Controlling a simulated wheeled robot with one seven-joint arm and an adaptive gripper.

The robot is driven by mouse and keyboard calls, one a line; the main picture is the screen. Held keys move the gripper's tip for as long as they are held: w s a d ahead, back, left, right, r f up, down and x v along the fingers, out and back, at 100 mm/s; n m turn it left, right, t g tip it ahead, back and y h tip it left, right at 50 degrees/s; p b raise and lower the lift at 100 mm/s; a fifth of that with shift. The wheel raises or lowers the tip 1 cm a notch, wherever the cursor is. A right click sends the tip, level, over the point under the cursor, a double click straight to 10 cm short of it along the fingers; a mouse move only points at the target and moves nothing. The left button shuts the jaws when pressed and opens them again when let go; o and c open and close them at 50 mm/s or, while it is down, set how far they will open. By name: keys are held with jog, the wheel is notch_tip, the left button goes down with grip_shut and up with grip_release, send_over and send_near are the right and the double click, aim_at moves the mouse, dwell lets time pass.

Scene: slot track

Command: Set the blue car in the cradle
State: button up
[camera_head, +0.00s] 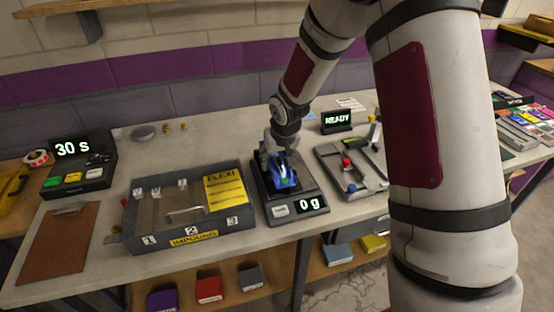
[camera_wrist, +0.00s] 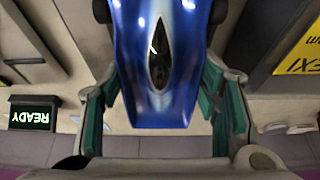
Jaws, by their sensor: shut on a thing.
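The blue car (camera_head: 286,180) is in my gripper (camera_head: 279,158), above the dark scale (camera_head: 307,204) whose display reads 0 g. In the wrist view the car's glossy blue body (camera_wrist: 135,75) with a dark cockpit fills the space between the green finger pads of my gripper (camera_wrist: 158,98). The gripper is shut on the car. The car and my gripper hide most of the scale's top. I cannot tell whether the car touches it. I cannot make out the cradle for certain.
A grey case (camera_head: 180,238) with numbered compartments stands left of the scale. A grey tray (camera_head: 350,190) with small parts is to its right, with a READY sign (camera_head: 337,121) behind. A timer box (camera_head: 95,178) and clipboard (camera_head: 62,240) are far left.

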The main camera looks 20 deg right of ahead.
jog(key=shift+f, duration=0.3)
jog(key=shift+f+b, duration=0.3)
jog(key=shift+f, duration=0.25)
jog(key=o, duration=1.2)
jog(key=shift+r, duration=0.1)
